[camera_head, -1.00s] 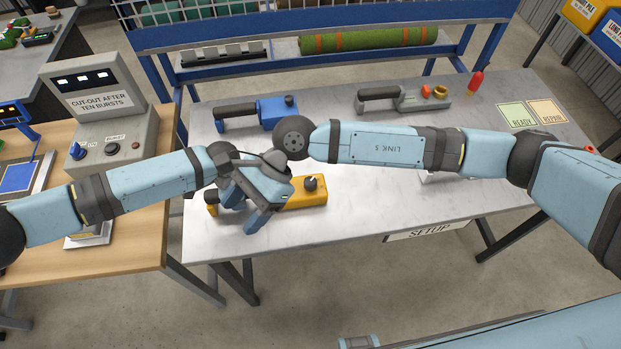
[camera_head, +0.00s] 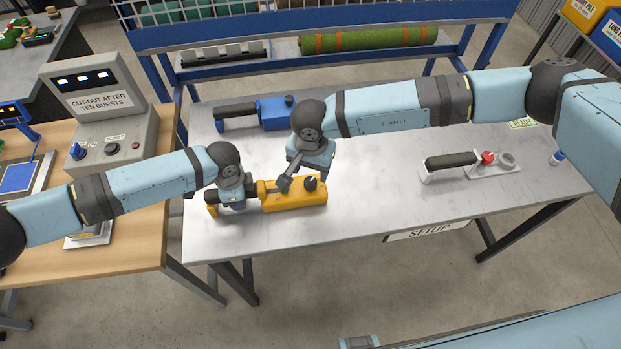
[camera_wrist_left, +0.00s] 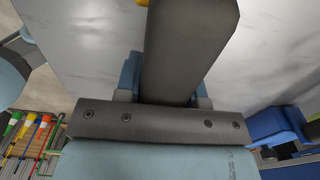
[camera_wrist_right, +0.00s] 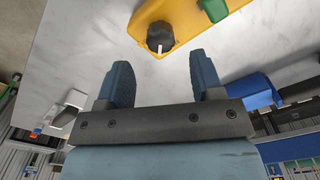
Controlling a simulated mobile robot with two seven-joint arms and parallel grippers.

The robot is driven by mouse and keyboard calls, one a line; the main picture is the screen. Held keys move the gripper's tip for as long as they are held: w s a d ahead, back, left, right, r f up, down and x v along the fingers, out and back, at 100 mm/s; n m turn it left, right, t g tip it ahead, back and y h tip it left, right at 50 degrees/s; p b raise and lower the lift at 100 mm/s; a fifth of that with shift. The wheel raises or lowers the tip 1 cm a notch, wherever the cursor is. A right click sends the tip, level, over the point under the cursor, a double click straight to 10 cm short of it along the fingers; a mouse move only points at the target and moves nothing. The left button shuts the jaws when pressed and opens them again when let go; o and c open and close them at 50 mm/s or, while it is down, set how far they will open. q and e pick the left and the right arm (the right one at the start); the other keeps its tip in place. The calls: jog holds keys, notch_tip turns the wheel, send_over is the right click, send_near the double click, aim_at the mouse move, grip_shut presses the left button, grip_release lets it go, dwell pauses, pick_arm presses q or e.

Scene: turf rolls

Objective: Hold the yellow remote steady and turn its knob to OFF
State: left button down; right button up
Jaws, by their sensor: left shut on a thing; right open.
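The yellow remote (camera_head: 296,199) lies on the pale table, its dark knob (camera_head: 310,184) on top towards its right end. My left gripper (camera_head: 232,199) is down at the remote's left end. In the left wrist view its blue fingers are shut on the remote's dark handle (camera_wrist_left: 190,45). My right gripper (camera_wrist_right: 158,66) is open and empty, just short of the remote. In the right wrist view the knob (camera_wrist_right: 160,37) carries a white pointer line, and a green part (camera_wrist_right: 214,8) shows beside it. I cannot read any OFF mark.
A blue remote (camera_head: 272,112) lies behind. A white-based remote with a red button (camera_head: 487,157) lies at the right, near a small blue-and-white piece (camera_head: 559,156). A grey control box (camera_head: 105,110) stands at the left. The table's front right is clear.

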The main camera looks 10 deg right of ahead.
aim_at(311, 181)
jog(key=shift+f, duration=2.65)
jog(key=c, duration=0.9)
